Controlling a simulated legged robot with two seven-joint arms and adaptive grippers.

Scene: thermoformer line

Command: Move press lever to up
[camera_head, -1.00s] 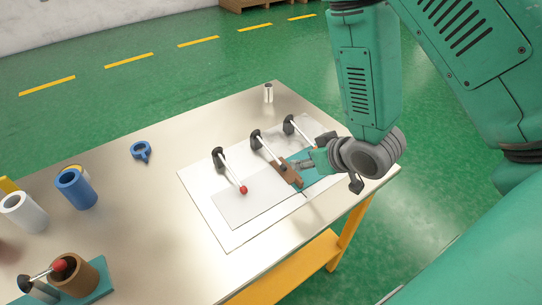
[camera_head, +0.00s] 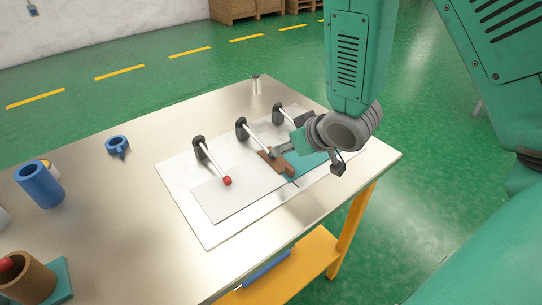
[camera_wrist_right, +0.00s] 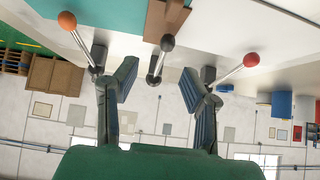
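Three levers stand in a row on a white board. The near one has a red knob (camera_head: 227,181), which also shows in the wrist view (camera_wrist_right: 251,60). The middle lever (camera_head: 257,138) has a black knob (camera_wrist_right: 167,43), and the far lever (camera_head: 287,115) has an orange knob (camera_wrist_right: 67,20). All three rods lean from their dark pivots toward the table's front side. No label shows which is the press lever. My right gripper (camera_wrist_right: 158,76) is open, its fingers on either side of the middle lever, with visible gaps. In the head view it partly hides that lever's knob end. My left gripper is out of view.
The white board (camera_head: 210,232) carries grey, brown and teal patches. A small white cylinder (camera_head: 256,84) stands at the back.

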